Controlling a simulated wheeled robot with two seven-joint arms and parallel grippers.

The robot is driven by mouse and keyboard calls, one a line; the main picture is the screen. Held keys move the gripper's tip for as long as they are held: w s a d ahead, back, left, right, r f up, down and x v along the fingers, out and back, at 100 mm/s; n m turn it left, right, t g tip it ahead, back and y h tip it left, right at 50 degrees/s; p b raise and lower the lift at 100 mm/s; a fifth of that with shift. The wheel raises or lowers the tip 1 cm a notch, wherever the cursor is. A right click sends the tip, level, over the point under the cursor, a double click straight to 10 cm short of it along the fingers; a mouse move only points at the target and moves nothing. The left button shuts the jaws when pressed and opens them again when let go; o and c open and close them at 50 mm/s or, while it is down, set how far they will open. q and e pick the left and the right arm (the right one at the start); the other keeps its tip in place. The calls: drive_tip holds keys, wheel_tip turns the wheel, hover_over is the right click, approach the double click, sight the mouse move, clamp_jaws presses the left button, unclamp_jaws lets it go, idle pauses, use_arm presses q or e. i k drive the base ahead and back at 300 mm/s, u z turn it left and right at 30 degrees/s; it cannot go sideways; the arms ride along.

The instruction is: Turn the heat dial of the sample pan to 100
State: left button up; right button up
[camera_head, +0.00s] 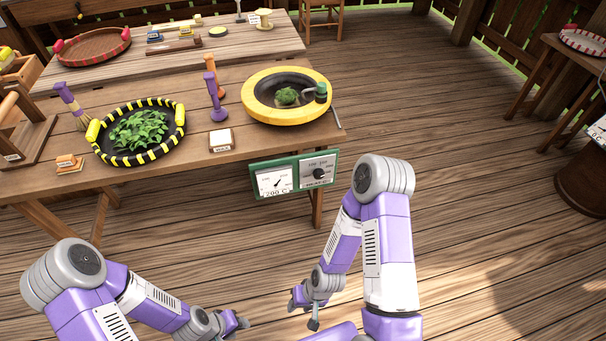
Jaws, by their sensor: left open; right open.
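The heat dial (319,173) is a dark round knob on the right half of a green-framed panel (243,172) at the table's front edge. The panel's left half has a white gauge (276,183) with a needle and a "200°C" label. A yellow-rimmed pan (259,112) with a green clump in it sits on the table above the panel. My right gripper (303,308) is open and empty, low in front of the table and well below the dial. My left gripper (238,325) is open and empty, low and further left. Neither touches anything.
A black-and-yellow pan (100,149) of leaves, purple stands (219,111) and a small white box (221,139) stand on the wooden table (190,87). A second table (266,44) is behind.

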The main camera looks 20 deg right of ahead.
sight(318, 173)
drive_tip(key=u, duration=0.3)
drive_tip(key=i, duration=0.95)
drive_tip(key=z, duration=0.65)
